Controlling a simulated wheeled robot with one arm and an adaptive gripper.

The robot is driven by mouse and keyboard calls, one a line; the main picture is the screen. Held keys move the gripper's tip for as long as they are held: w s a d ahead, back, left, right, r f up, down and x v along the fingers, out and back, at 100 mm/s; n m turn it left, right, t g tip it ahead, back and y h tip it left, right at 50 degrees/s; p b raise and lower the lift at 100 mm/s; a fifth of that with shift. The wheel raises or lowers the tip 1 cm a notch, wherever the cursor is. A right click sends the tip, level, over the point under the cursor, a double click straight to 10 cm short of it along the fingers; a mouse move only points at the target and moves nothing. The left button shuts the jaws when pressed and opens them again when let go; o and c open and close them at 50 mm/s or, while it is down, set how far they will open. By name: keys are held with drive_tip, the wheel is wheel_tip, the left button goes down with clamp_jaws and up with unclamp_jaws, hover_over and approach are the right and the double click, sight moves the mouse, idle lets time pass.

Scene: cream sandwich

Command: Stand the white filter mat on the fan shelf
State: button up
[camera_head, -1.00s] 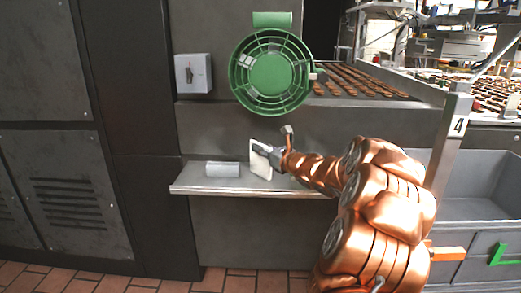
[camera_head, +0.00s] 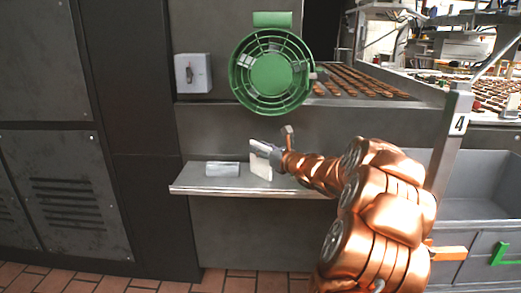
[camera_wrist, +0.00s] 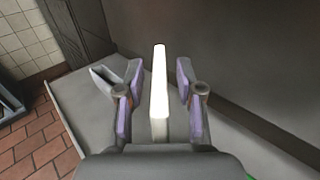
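The white filter mat (camera_head: 262,170) stands upright on the grey fan shelf (camera_head: 190,186), towards the middle of its visible length. In the wrist view the mat (camera_wrist: 160,80) shows edge-on as a thin white slab. My gripper (camera_head: 262,148) is at the mat's upper part. In the wrist view my gripper (camera_wrist: 159,98) is open, with one finger on each side of the mat and a visible gap on both sides. The mat's lower end is partly hidden by my gripper in the wrist view.
A small pale grey block (camera_head: 222,169) lies on the shelf left of the mat. A green fan (camera_head: 268,73) hangs on the wall above. A grey switch box (camera_head: 193,74) is at upper left. A grey bin (camera_head: 480,195) stands at right. The shelf's left end is clear.

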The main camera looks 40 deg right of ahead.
drive_tip(key=shift+r, duration=0.15)
drive_tip(key=shift+r+p, duration=0.2)
drive_tip(key=shift+p, duration=0.4)
drive_tip(key=s, duration=0.7)
drive_tip(key=shift+s+d+f, duration=0.2)
drive_tip(key=shift+s+d, duration=0.05)
drive_tip(key=shift+r, duration=0.1)
